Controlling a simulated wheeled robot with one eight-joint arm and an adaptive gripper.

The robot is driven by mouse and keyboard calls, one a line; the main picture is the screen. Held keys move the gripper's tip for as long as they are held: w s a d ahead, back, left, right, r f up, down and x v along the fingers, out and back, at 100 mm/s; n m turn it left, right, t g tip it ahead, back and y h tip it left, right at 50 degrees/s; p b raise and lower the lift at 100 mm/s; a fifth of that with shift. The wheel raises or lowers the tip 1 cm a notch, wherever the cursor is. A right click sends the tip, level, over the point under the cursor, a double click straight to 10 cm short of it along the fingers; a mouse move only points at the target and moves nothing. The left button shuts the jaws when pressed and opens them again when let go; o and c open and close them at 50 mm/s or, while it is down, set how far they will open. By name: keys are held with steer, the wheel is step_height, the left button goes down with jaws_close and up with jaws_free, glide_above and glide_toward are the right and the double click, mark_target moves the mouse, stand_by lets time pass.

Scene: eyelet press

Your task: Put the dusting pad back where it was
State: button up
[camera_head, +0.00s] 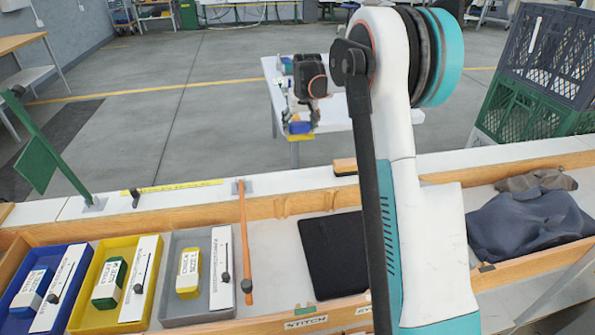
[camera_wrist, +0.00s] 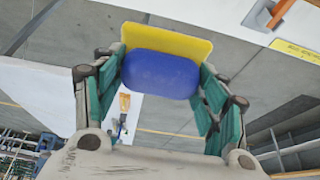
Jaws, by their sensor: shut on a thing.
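The dusting pad (camera_wrist: 161,75) is a rounded blue block on a flat yellow plate. My gripper (camera_wrist: 163,88) is shut on it, with a teal-padded finger at either side of the blue block. In the head view my gripper (camera_head: 302,112) hangs beyond the workbench, and the pad (camera_head: 300,127) shows small below it, yellow side down. It appears in front of a white table (camera_head: 338,112) farther off; I cannot tell its height above that table.
The workbench holds blue (camera_head: 62,325), yellow (camera_head: 92,318) and grey (camera_head: 185,312) trays with labelled blocks. An orange rod (camera_head: 244,245), a black slab (camera_head: 332,250) and dark cloth (camera_head: 530,225) lie farther right. A green post (camera_head: 45,150) stands left; crates (camera_head: 540,75) stand right.

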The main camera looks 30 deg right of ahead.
step_height(320, 180, down, 20)
steer(key=b, duration=0.6)
steer(key=shift+d+r, duration=0.1)
steer(key=shift+r, duration=0.05)
steer(key=shift+w, duration=0.1)
steer(key=o, duration=1.2)
steer(key=shift+r, duration=0.3)
steer(key=p+v, duration=0.3)
steer(key=v, duration=0.8)
steer(key=shift+s+p, duration=0.3)
steer(key=shift+r, duration=0.15)
